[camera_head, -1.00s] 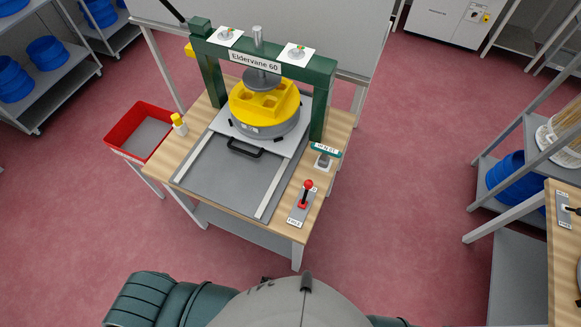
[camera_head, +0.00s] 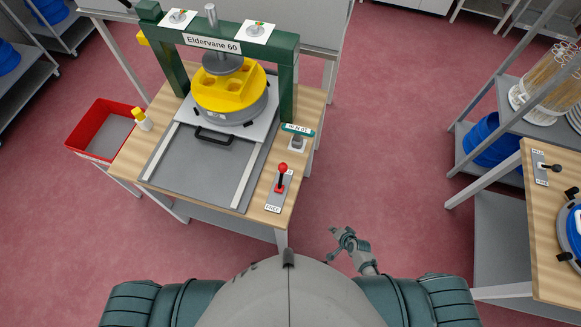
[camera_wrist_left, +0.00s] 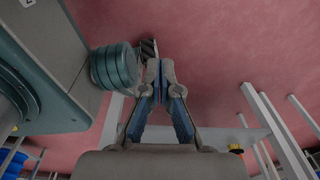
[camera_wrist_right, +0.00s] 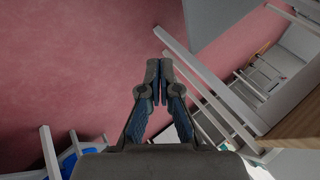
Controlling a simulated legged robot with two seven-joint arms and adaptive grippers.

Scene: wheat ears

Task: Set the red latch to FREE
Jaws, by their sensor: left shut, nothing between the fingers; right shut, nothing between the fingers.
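The red latch (camera_head: 282,182) is a red-knobbed lever on a grey plate at the front right of the wooden press table. A label at the plate's near end reads FREE (camera_head: 272,208); the label at the far end is partly hidden behind the lever. The lever stands up from the plate, with its knob towards the far end. My right gripper (camera_head: 337,241) is shut and empty, to the right of and below the latch in the head view, apart from the table. It also shows shut in the right wrist view (camera_wrist_right: 159,64). My left gripper (camera_wrist_left: 161,64) is shut and empty, seen only in its wrist view.
A green press (camera_head: 289,80) labelled Eldervane 60 stands over a yellow-topped round drum (camera_head: 228,92). A small teal-signed device (camera_head: 297,138) sits behind the latch. A red bin (camera_head: 90,128) is at left. Another wooden table (camera_head: 545,220) with a black latch (camera_head: 550,167) is at right. Open floor lies between.

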